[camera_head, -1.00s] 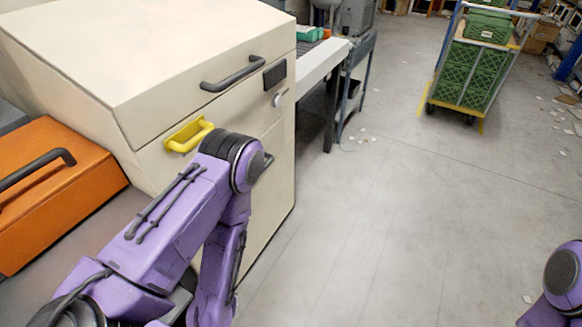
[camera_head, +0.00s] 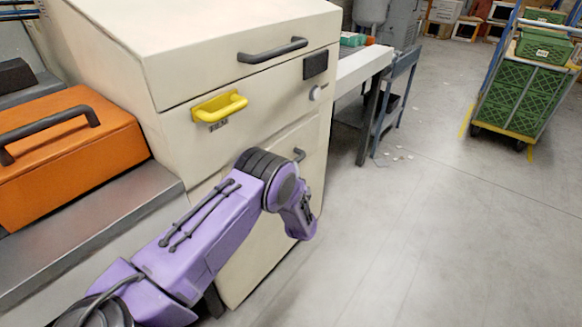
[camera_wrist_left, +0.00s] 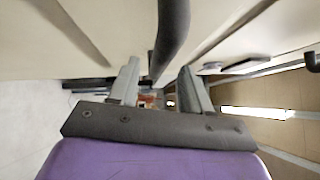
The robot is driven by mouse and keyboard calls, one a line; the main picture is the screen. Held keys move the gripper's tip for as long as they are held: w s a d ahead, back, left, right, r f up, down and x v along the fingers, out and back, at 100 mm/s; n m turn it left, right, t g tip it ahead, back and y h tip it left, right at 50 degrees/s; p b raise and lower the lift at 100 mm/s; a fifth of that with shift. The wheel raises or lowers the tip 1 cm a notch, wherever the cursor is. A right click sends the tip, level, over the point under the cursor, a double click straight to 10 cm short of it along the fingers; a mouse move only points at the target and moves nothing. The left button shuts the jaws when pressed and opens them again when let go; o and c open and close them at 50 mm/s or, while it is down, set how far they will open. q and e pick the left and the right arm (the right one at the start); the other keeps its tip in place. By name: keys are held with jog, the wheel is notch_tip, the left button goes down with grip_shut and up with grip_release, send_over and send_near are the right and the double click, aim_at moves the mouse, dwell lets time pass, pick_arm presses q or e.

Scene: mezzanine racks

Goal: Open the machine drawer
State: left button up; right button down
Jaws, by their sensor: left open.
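The cream machine (camera_head: 130,60) stands at the upper left. Its drawer front (camera_head: 265,105) has a yellow handle (camera_head: 220,106) and looks flush with the body. My left arm crosses in front of the machine's lower part, its elbow below the yellow handle. My left gripper is hidden in the head view. In the left wrist view my left gripper (camera_wrist_left: 158,88) is open, with two grey fingers apart. A dark bar (camera_wrist_left: 172,35) runs down toward the gap between them; I cannot tell whether it lies between the fingers. My right gripper is out of view.
A dark handle (camera_head: 272,50) sits above the drawer, with a dark panel (camera_head: 315,64) and a round knob (camera_head: 316,93) to the right. An orange box (camera_head: 65,155) stands on the left. A cart with green crates (camera_head: 520,85) stands far right.

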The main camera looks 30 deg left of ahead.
pick_arm(q)
jog(key=x, duration=0.4)
jog(key=shift+w+a, duration=0.1)
jog(key=shift+a, duration=0.05)
grip_shut()
